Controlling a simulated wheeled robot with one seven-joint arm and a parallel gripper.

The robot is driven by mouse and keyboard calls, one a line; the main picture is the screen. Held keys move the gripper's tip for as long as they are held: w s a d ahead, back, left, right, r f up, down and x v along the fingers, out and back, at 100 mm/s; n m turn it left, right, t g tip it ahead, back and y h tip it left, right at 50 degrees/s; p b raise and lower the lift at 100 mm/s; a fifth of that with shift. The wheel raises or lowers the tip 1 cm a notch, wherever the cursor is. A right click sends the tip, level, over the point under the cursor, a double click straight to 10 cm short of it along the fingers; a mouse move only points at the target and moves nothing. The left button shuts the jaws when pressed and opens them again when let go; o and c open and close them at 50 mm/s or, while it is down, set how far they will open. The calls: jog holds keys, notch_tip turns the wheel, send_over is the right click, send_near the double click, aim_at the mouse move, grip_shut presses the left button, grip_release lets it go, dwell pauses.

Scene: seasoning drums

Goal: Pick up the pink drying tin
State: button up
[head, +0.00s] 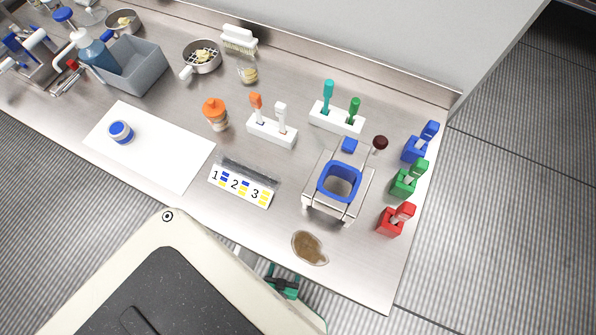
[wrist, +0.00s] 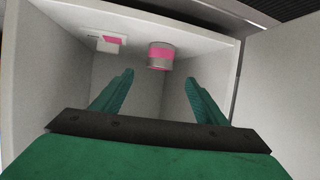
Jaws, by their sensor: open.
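The pink drying tin (wrist: 160,56), a short grey cylinder with a pink band, shows in the wrist view inside a pale, box-like compartment, near its upper wall. My gripper (wrist: 159,80) has two green fingers spread apart, with nothing between them. The tin appears beyond the fingertips, roughly centred between them, and apart from them. In the head view the green part of my gripper (head: 284,284) shows below the counter's front edge, partly hidden by my body. The tin does not show in the head view.
In the wrist view a white piece with a pink patch (wrist: 110,42) is left of the tin, and pale compartment walls (wrist: 60,80) flank my fingers. In the head view the steel counter (head: 350,270) holds a brown spill (head: 310,248), a blue-rimmed device (head: 340,183) and several containers.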

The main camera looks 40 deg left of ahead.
jog(key=x, duration=0.5)
jog(key=shift+w+a+f, duration=0.2)
jog(key=shift+w+a, duration=0.05)
jog(key=x, duration=0.4)
jog(key=shift+w+d+r, duration=0.1)
jog(key=shift+d+r, duration=0.05)
jog(key=shift+r, duration=0.05)
jog(key=shift+w+a+f, duration=0.3)
jog(key=shift+w, duration=0.15)
jog(key=c, duration=1.2)
